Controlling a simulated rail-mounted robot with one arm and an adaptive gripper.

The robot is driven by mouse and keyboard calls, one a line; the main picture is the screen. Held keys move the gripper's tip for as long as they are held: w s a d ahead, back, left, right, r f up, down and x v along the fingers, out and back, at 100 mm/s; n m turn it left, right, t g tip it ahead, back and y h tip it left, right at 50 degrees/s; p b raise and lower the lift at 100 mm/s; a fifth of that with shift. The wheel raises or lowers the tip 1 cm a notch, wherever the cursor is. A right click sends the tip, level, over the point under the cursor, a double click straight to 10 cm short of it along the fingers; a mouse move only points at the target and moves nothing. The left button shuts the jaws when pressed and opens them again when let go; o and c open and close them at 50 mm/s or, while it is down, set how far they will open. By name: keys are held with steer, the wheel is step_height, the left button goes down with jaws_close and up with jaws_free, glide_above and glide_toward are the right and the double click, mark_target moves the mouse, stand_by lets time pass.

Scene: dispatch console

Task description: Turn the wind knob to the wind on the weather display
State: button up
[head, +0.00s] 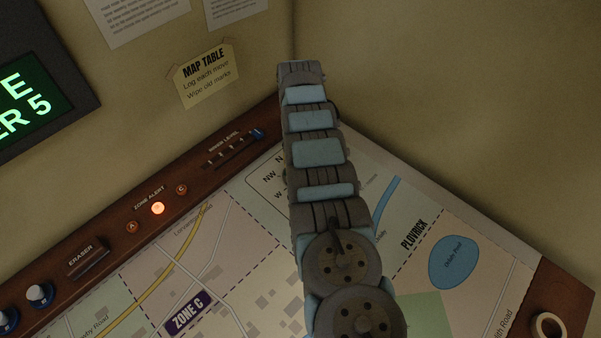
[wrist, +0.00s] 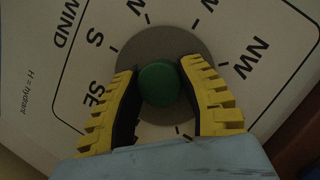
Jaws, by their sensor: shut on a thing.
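The green wind knob (wrist: 157,83) sits on a round grey dial plate (wrist: 150,42) in the wrist view. My gripper (wrist: 161,68) has its two yellow fingers on either side of the knob, shut on it. The dial's legible letters are S, SE and NW, with WIND printed at upper left. No pointer mark on the knob can be made out.
The map table (head: 250,230) lies under my arm. Its wooden rim holds a lit orange zone alert button (head: 157,208), a level slider (head: 257,134), an eraser (head: 88,258) and blue-based knobs (head: 40,294). Walls with paper notes (head: 205,77) rise behind the corner.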

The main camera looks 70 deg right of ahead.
steer(key=n+g+p, duration=0.1)
steer(key=n, duration=0.2)
steer(key=shift+a+r+h, duration=0.1)
steer(key=shift+h, duration=0.3)
steer(key=n+p, duration=0.2)
steer(key=p, duration=0.1)
steer(key=n+h+p, duration=0.1)
steer(key=shift+r+n+g+p, duration=0.25)
steer(key=shift+n+g+p, duration=0.05)
steer(key=shift+g+p, duration=0.1)
steer(key=n+h+p, duration=0.1)
steer(key=n+p, duration=0.2)
steer(key=p, duration=0.1)
steer(key=shift+s+f, duration=0.1)
steer(key=shift+f+n+h+p, duration=0.2)
steer(key=shift+n+h+p, duration=0.3)
steer(key=shift+n+p, duration=0.45)
steer(key=shift+f, duration=0.1)
steer(key=o, duration=1.2)
